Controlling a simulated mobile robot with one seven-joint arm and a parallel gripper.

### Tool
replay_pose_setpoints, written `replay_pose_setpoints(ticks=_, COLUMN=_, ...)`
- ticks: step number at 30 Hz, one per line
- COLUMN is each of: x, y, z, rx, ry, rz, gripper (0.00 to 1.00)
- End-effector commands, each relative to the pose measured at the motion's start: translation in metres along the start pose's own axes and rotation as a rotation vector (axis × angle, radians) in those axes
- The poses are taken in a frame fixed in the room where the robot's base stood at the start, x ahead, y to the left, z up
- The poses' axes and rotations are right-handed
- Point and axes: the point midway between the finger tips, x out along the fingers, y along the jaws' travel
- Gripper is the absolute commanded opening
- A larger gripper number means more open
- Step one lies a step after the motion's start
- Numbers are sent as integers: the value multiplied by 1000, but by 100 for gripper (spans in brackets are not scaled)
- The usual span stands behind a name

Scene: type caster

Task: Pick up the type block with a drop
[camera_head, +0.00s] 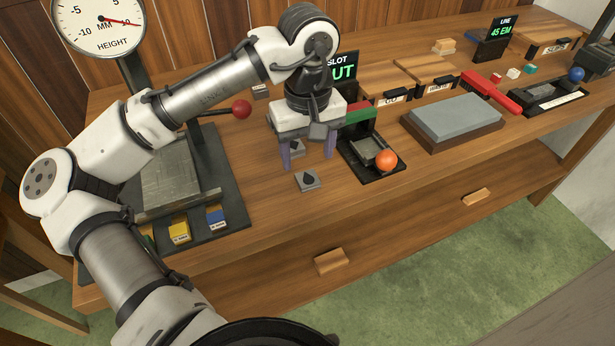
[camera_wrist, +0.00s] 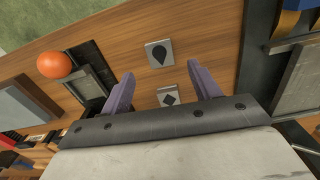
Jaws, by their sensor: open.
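The type block with a drop (camera_head: 307,181) is a small grey square with a black drop mark, lying on the bench top near the front edge. It also shows in the wrist view (camera_wrist: 160,54), beyond the fingertips. A second grey block with a diamond (camera_wrist: 168,97) lies behind it; in the head view (camera_head: 297,147) it is partly hidden beneath my gripper. My gripper (camera_head: 308,160) is open and empty, pointing down above the bench, with its purple fingers (camera_wrist: 163,82) either side of the diamond block in the wrist view. No block is held.
A black fixture with an orange ball (camera_head: 386,160) stands just right of the blocks. A dark press plate (camera_head: 168,178) with a red-knobbed lever (camera_head: 241,109) is at left, with yellow and blue pieces in front. A grey stone (camera_head: 455,117) lies further right.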

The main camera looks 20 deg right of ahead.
Motion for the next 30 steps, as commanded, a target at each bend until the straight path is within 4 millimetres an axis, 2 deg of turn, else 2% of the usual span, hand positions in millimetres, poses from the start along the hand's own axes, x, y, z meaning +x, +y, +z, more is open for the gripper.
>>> replay_pose_setpoints(ticks=5, x=14, y=-1, z=-1, rx=0, ry=-1, rz=0, gripper=62)
replay_pose_setpoints(ticks=12, x=48, y=-1, z=-2, rx=1, ry=0, rz=2, gripper=62)
replay_pose_setpoints(ticks=21, x=55, y=-1, z=-2, rx=2, ry=1, rz=3, gripper=62)
replay_pose_setpoints(ticks=30, x=54, y=-1, z=-2, rx=2, ry=1, rz=3, gripper=24)
